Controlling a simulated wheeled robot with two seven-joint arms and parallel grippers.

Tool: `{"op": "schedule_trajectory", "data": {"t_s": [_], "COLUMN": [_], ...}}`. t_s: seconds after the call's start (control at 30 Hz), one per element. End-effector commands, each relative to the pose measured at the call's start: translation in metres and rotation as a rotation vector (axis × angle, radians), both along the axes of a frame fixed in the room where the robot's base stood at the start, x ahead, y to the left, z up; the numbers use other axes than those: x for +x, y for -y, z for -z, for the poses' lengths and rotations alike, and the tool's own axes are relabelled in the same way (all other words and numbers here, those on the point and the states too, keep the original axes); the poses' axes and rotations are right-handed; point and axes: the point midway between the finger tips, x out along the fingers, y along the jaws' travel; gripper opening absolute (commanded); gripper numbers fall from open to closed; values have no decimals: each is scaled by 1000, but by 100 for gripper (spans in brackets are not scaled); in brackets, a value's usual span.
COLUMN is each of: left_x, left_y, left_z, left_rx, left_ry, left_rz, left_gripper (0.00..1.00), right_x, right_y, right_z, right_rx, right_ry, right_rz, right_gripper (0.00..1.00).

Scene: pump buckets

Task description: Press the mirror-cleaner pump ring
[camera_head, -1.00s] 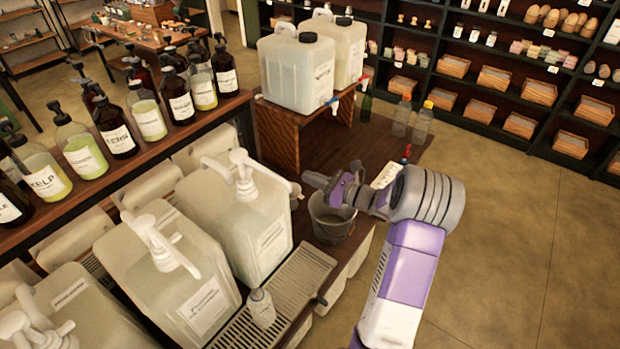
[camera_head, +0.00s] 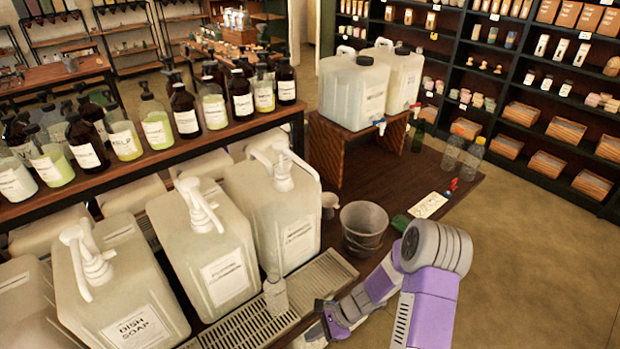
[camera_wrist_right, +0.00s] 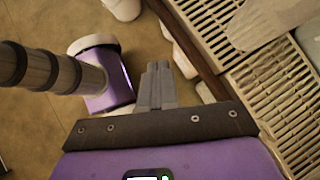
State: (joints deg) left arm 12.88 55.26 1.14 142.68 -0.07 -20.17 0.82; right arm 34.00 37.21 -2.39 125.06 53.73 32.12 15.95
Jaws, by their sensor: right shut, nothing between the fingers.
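Three large white jugs with white pump heads stand in a row in the head view: a left jug (camera_head: 118,290) labelled DISH SOAP, a middle jug (camera_head: 215,250) and a right jug (camera_head: 285,215). The last two labels are too small to read, so I cannot tell which holds mirror cleaner. Their pumps are the left pump (camera_head: 88,262), middle pump (camera_head: 198,208) and right pump (camera_head: 283,172). My right gripper (camera_head: 318,333) is low at the bottom edge, in front of the drip tray and apart from the pumps. Its fingers are shut and empty in the wrist view (camera_wrist_right: 156,82).
A slatted drip tray (camera_head: 318,277) runs before the jugs, with a small clear bottle (camera_head: 276,298) on it. A grey bucket (camera_head: 363,228) stands right of the jugs. Dark pump bottles line a shelf (camera_head: 200,137) behind. Open floor (camera_head: 530,270) lies to the right.

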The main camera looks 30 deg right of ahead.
Motion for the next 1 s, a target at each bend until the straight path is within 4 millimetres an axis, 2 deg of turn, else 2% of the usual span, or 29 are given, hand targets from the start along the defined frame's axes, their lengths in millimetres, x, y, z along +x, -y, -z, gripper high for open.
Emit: {"op": "schedule_trajectory", "data": {"t_s": [0.03,0.1,0.2,0.3,0.4,0.57,1.0], "left_x": [0,0,0,0,0,0,0], "left_y": [0,0,0,0,0,0,0], "left_z": [11,19,30,39,44,47,47], "left_rx": [0,0,0,0,0,0,0], "left_ry": [0,0,0,0,-1,-1,0], "left_rz": [0,0,0,0,0,0,0], "left_gripper": [43,43,43,43,43,43,43], "right_x": [-23,-51,-76,-87,-91,-93,-92], "right_y": [-22,-42,-62,-83,-102,-122,-124], "right_z": [30,63,98,118,127,130,129], "right_rx": [-74,-190,-327,-410,-451,-473,-478], "right_ry": [-4,36,166,334,491,640,664], "right_rz": [-173,-431,-779,-1049,-1228,-1354,-1368], "right_gripper": [0,0,0,0,0,0,0]}}
